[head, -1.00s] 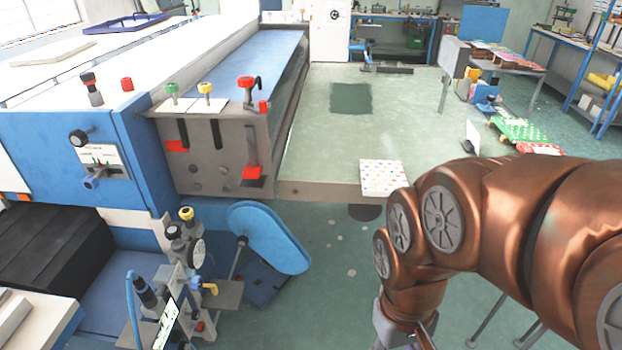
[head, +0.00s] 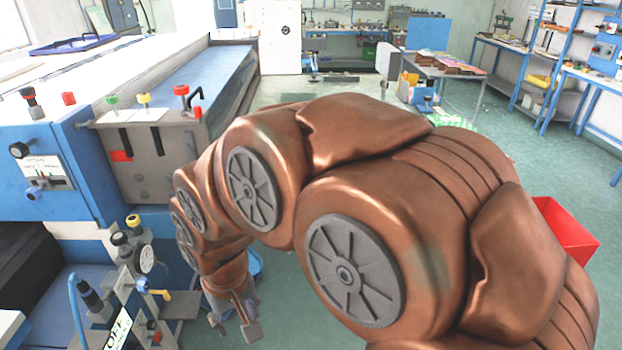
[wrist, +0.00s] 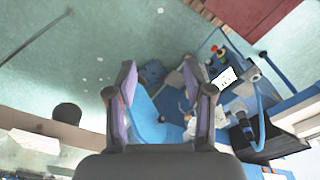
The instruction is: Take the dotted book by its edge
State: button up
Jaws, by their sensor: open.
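The dotted book is hidden behind my arm in the head view. In the wrist view a pale, faintly marked patch (wrist: 34,141) at the bench edge, lower left, may be the book; I cannot tell for certain. My gripper (head: 236,322) hangs low in front of the machine in the head view, pointing down. In the wrist view my gripper (wrist: 160,78) is open and empty, its two fingers well apart. It is to the right of the pale patch and clear of it.
A large blue and grey machine (head: 150,165) stands at the left. Gauges and a small device (head: 138,262) are at the lower left, near my gripper. A red bin (head: 567,232) is at the right. Open green floor (head: 530,165) lies beyond.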

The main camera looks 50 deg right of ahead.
jog(key=w+d+f+m+t+h+b, duration=0.15)
jog(key=w+d+f+m+t, duration=0.3)
jog(key=w+d, duration=0.5)
jog(key=w+d+f+m+t+h+b, duration=0.1)
jog(key=w+d+f+m+t+b, duration=0.2)
jog(key=w+d+m, duration=0.7)
jog(key=s+d+m+t+h+b, duration=0.25)
jog(key=s+d+m+h, duration=0.2)
jog(key=d, duration=0.95)
jog(key=s+d+m+t+h+b, duration=0.1)
jog(key=s+d+m+t+h, duration=0.35)
jog(key=d, duration=0.95)
jog(key=shift+n+g+y, duration=0.65)
jog(key=shift+g, duration=0.3)
jog(key=w+d+p, duration=0.1)
jog(key=d, duration=0.1)
jog(key=w+d+r+p, duration=0.1)
jog(key=w+d, duration=0.1)
jog(key=shift+w+r, duration=0.15)
jog(key=shift+w, duration=0.1)
jog(key=shift+w+d+p, duration=0.35)
jog(key=shift+w+d, duration=0.05)
jog(key=shift+w, duration=0.05)
